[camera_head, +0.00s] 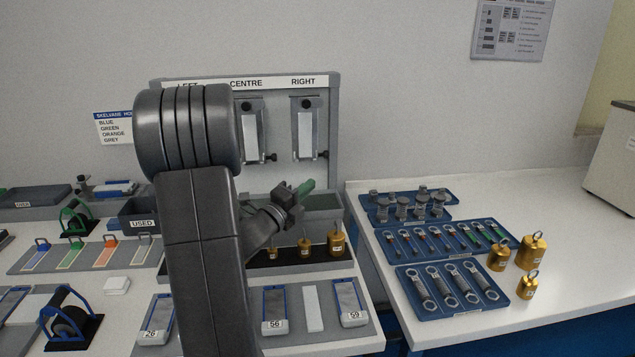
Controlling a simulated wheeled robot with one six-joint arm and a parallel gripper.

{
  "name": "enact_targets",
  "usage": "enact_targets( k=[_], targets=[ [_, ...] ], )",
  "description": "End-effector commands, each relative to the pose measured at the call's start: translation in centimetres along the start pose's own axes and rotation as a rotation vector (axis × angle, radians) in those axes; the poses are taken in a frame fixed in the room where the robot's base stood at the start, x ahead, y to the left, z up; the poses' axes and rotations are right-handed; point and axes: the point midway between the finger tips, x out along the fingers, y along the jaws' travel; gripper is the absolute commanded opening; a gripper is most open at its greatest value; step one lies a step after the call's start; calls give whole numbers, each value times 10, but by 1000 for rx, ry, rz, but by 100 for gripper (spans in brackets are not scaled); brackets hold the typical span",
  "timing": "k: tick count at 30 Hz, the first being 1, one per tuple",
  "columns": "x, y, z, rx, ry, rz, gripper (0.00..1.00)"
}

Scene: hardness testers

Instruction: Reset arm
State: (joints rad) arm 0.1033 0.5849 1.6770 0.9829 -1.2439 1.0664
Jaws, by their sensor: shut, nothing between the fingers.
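My arm rises in the foreground at centre left and bends over at the top. My gripper (294,194) shows to the right of the arm, above the rear of the left bench and in front of the grey board. It points up and to the right, and its fingers are shut and empty. A green piece shows at its far end; I cannot tell whether it is part of the gripper. My arm hides part of the board and the middle of the left bench.
The grey board (337,130) carries holders marked CENTRE and RIGHT. Brass weights (336,243) stand below it. On the right bench (480,190) are blue trays of metal parts (453,287) and brass weights (530,252). The right bench's rear is mostly clear.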

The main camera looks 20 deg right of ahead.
Motion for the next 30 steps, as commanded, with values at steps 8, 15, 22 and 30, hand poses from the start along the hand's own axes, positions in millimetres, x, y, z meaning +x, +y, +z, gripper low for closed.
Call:
enact_targets(
  k=[8,15,22,30],
  targets=[
    [-24,0,-1,-1,1,1,0],
    [-24,0,-1,-1,2,1,0],
    [-15,0,-1,-1,3,0,0],
    [32,-1,-1,-1,6,-1,0]
  ],
)
